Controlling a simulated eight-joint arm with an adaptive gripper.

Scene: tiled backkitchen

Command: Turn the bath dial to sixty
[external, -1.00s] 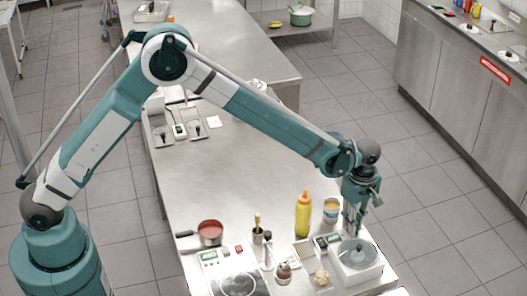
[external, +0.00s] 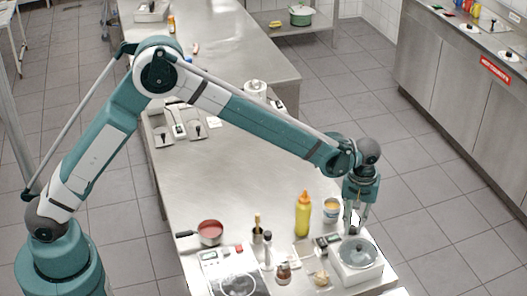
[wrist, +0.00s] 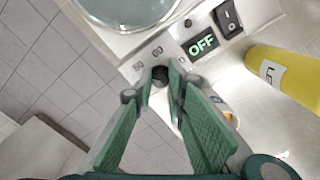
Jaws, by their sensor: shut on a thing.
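The bath (external: 357,258) is a white box with a round glass lid at the right end of the steel counter; part of it shows at the top of the wrist view (wrist: 127,42). Its dial (wrist: 160,72) is small and dark, with the marks 50 and 60 printed above it. The display (wrist: 201,44) reads OFF in green, beside a black rocker switch (wrist: 229,18). My gripper (external: 355,230) points down at the bath's far edge. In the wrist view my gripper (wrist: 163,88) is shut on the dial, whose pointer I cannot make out.
A yellow bottle (external: 303,214) and a small striped tin (external: 331,211) stand left of my gripper. A red pan (external: 210,232), a hotplate (external: 237,284) and small jars are further left. The middle of the counter is clear.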

